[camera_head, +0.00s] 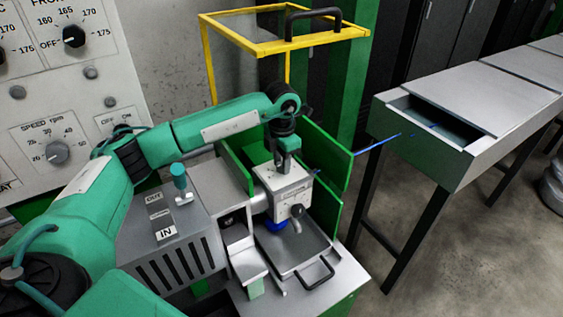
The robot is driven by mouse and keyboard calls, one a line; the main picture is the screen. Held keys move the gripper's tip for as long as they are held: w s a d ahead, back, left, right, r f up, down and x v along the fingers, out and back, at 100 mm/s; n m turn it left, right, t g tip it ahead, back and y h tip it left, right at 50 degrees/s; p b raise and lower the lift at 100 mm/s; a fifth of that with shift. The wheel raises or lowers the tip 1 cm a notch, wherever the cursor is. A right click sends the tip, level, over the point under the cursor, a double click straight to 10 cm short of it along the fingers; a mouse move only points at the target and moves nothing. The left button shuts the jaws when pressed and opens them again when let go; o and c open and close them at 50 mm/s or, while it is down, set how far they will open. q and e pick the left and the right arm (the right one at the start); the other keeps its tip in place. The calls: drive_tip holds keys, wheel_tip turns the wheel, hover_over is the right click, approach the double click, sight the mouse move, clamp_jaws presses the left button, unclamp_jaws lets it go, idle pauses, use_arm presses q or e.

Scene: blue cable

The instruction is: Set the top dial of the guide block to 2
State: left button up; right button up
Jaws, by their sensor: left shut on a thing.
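The guide block (287,190) is a pale metal box with a marked face, standing above a metal tray between green plates. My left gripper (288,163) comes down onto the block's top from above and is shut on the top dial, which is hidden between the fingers. The dial's setting cannot be read. A dark knob (297,211) sits on the block's front. A blue cable (377,145) runs from the right toward the block through the green plate. My right gripper is not in view.
A yellow frame guard (262,48) with a black handle stands behind the arm. A control panel (50,85) with dials is at the left. A grey machine housing with an IN/OUT lever (180,183) is left of the block. A long metal trough (455,110) stands right.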

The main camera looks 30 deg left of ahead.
use_arm(q)
drive_tip(key=shift+w+r, duration=0.15)
drive_tip(key=shift+r, duration=0.1)
drive_tip(key=o, duration=0.9)
drive_tip(key=shift+o, duration=0.4)
drive_tip(key=shift+f, duration=0.1)
